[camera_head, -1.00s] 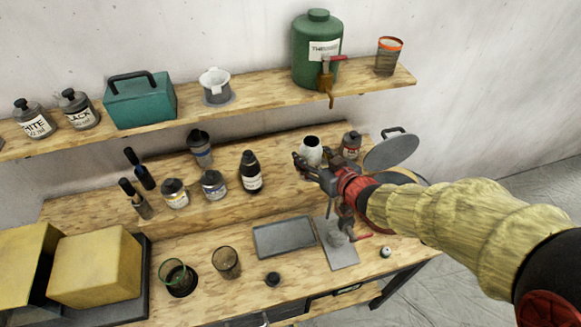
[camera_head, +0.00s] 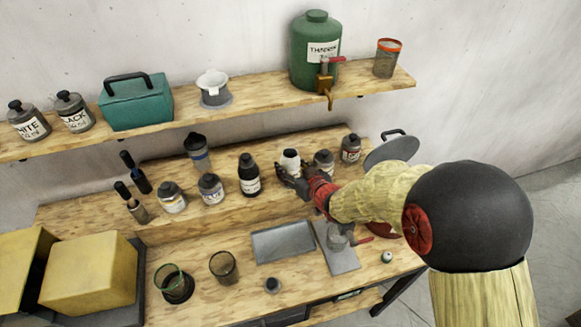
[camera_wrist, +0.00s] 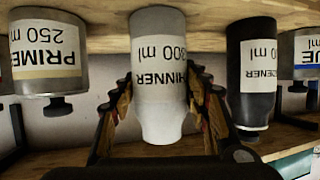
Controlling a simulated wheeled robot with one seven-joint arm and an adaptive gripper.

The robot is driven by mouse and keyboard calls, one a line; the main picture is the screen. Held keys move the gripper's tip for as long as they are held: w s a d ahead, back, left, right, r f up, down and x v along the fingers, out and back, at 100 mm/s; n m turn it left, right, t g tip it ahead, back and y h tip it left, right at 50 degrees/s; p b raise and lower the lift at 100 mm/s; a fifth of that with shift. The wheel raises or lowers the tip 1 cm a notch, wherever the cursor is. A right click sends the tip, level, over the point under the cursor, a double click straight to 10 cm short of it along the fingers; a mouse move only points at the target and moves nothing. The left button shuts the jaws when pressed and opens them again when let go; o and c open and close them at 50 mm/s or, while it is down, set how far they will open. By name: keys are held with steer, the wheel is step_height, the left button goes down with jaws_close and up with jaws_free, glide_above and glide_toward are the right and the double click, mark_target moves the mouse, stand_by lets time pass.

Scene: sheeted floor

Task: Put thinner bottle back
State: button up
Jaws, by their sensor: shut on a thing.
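The thinner bottle (camera_head: 290,160) is a pale grey-white bottle, upright over the raised back shelf. In the wrist view, which is upside down, its label reads THINNER 300 ml (camera_wrist: 158,70). My gripper (camera_head: 289,176) is around it, with one finger on each side in the wrist view (camera_wrist: 160,112), shut on it. The bottle stands in line between the dark hardener bottle (camera_head: 249,177) and the primer jar (camera_head: 324,162), apart from both. I cannot tell whether its base touches the shelf.
A small red-labelled jar (camera_head: 350,148) stands to the right. Several jars stand to the left on the raised shelf (camera_head: 225,215). The upper shelf bears a green thinner tank (camera_head: 315,70). A grey tray (camera_head: 283,241) and two glasses (camera_head: 223,267) are on the bench.

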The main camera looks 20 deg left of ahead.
steer(key=shift+r, duration=0.1)
steer(key=o, duration=1.5)
steer(key=shift+o, duration=0.2)
steer(key=shift+r, duration=0.1)
steer(key=p+v, duration=0.1)
steer(key=v, duration=1.1)
